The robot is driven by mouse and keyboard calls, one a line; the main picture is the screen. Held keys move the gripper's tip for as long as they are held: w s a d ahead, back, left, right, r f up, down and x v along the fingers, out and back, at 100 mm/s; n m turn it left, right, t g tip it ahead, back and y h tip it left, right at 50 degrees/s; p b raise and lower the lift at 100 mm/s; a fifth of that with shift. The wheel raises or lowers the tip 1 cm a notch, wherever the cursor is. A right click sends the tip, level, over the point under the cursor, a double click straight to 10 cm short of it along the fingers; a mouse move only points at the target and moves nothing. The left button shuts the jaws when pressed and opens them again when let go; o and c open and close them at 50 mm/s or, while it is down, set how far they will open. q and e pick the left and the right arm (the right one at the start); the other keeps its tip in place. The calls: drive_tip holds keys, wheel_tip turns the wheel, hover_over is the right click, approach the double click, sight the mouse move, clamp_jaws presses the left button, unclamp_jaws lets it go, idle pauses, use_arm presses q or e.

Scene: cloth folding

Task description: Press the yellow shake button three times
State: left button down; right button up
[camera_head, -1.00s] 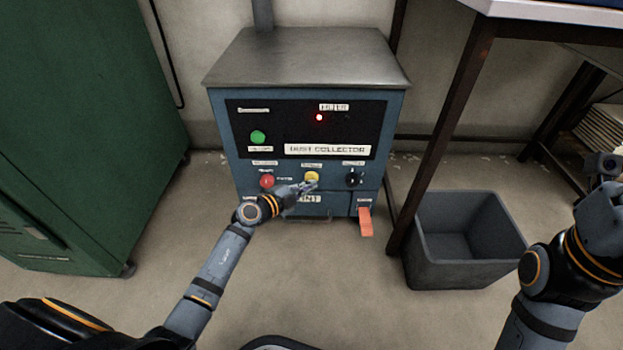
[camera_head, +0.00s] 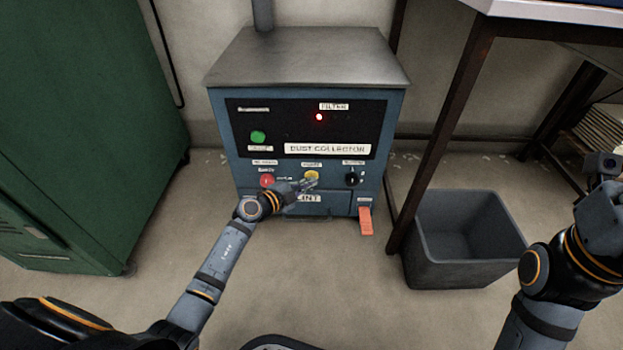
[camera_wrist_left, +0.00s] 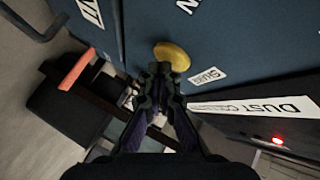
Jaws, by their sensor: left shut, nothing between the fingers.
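The yellow shake button (camera_head: 312,176) sits on the front of the blue dust collector (camera_head: 225,140), under a small white label. In the left wrist view the yellow button (camera_wrist_left: 172,55) shows just beyond my fingertips, beside a label reading SHAKE (camera_wrist_left: 207,76). My left gripper (camera_head: 311,184) is shut and empty, with its tips at the button's lower edge. It also shows in the left wrist view (camera_wrist_left: 160,72). I cannot tell whether the tips touch the button. My right gripper (camera_head: 601,168) is at the right edge, far from the panel, and its fingers are not clear.
A red button (camera_head: 267,181) is left of the yellow one, a black knob (camera_head: 352,179) right of it, a green button (camera_head: 258,137) above. An orange handle (camera_head: 365,221) sticks out below. A red lamp (camera_head: 319,117) glows. A grey bin (camera_head: 460,272) and green cabinet (camera_head: 90,130) flank the machine.

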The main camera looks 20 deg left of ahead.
use_arm(q)
drive_tip(key=shift+w+a, duration=0.1)
drive_tip(key=shift+w, duration=0.15)
idle(0.6)
drive_tip(key=shift+s+d+p, duration=0.2)
drive_tip(key=shift+s+p, duration=0.3)
drive_tip(key=shift+s, duration=0.1)
drive_tip(key=shift+s+d+p, duration=0.15)
drive_tip(key=shift+s+p, duration=0.35)
drive_tip(key=shift+s, duration=0.05)
drive_tip(key=s+p, duration=0.1)
drive_tip(key=s, duration=0.1)
drive_tip(key=s+d+p, duration=0.1)
drive_tip(key=s+p, duration=0.1)
drive_tip(key=shift+s+d, duration=0.2)
drive_tip(key=shift+s, duration=0.2)
